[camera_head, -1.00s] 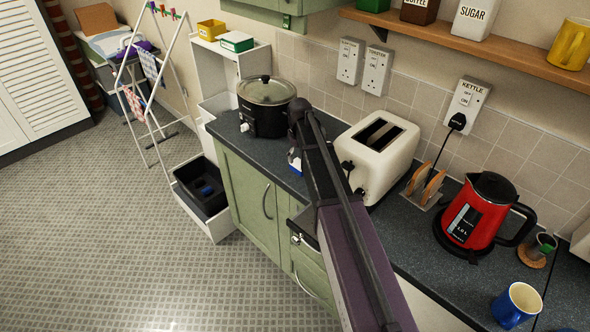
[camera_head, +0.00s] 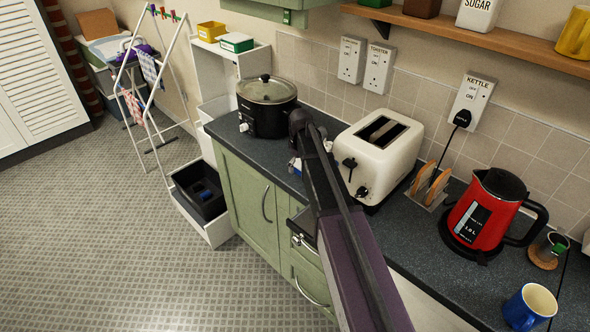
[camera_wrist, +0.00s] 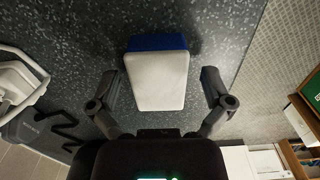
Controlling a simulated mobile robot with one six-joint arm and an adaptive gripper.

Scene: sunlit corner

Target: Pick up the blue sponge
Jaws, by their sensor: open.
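The blue sponge (camera_wrist: 158,42) is a block with a blue part and a broad pale, whitish face, on the dark speckled worktop (camera_wrist: 90,25) in the wrist view. My gripper (camera_wrist: 160,74) is open, with one finger on each side of the sponge and visible gaps on both sides. Nothing is held. In the head view only a small blue-and-white bit of the sponge (camera_head: 298,168) shows beside my arm, which hides the rest. My fingers are mostly hidden there.
The white toaster (camera_head: 382,150) stands close on the right of my arm, and the black slow cooker (camera_head: 267,118) behind to the left. A red kettle (camera_head: 482,215) and blue mug (camera_head: 528,306) are farther right. The worktop's front edge is near the sponge.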

